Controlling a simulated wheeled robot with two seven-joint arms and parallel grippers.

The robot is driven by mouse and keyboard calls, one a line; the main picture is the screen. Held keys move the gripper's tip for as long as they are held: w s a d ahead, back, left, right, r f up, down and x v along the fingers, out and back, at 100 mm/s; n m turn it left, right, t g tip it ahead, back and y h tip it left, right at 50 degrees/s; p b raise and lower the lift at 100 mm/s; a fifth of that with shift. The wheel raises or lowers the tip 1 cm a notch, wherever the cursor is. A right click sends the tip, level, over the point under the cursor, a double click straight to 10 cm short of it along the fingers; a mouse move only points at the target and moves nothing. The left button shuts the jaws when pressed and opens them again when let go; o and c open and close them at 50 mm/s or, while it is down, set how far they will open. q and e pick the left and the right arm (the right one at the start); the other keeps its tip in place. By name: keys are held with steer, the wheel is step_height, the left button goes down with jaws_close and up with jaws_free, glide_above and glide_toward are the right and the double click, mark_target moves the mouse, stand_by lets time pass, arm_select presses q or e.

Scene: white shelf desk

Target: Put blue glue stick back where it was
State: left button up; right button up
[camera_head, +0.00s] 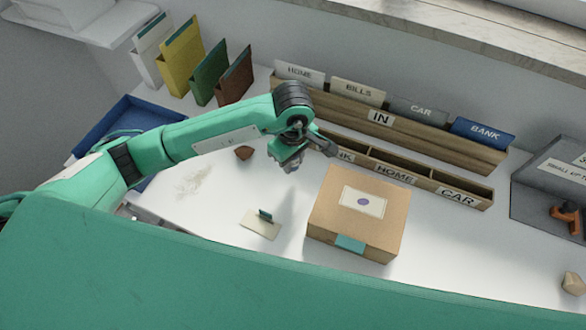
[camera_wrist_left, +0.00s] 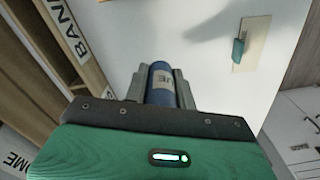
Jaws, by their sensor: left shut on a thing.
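My left gripper (camera_head: 290,160) hangs above the white desk, left of the cardboard box and in front of the wooden sorters. The stick is held between the two dark fingers, above the desk surface. In the head view I cannot clearly make out the glue stick at the gripper. My right gripper is not in view.
A low wooden sorter (camera_head: 428,180) labelled HOME and CAR stands behind the cardboard box (camera_head: 330,213). The IN rack (camera_head: 430,133) is behind it. A card with a teal clip (camera_head: 258,228) lies near a brown lump (camera_head: 244,152). A blue tray (camera_head: 125,111) is at left.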

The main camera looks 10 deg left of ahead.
mark_target(293, 179)
arm_select(q)
steer(key=shift+f, duration=0.7)
step_height(293, 179, down, 4)
steer(key=shift+f+p, duration=0.1)
steer(key=shift+p, duration=0.25)
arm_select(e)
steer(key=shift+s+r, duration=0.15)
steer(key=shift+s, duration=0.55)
arm_select(q)
steer(key=shift+f, duration=0.2)
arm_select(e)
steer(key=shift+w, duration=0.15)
arm_select(q)
steer(key=o, duration=1)
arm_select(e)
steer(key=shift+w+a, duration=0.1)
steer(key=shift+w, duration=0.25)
arm_select(q)
steer(key=shift+r, duration=0.1)
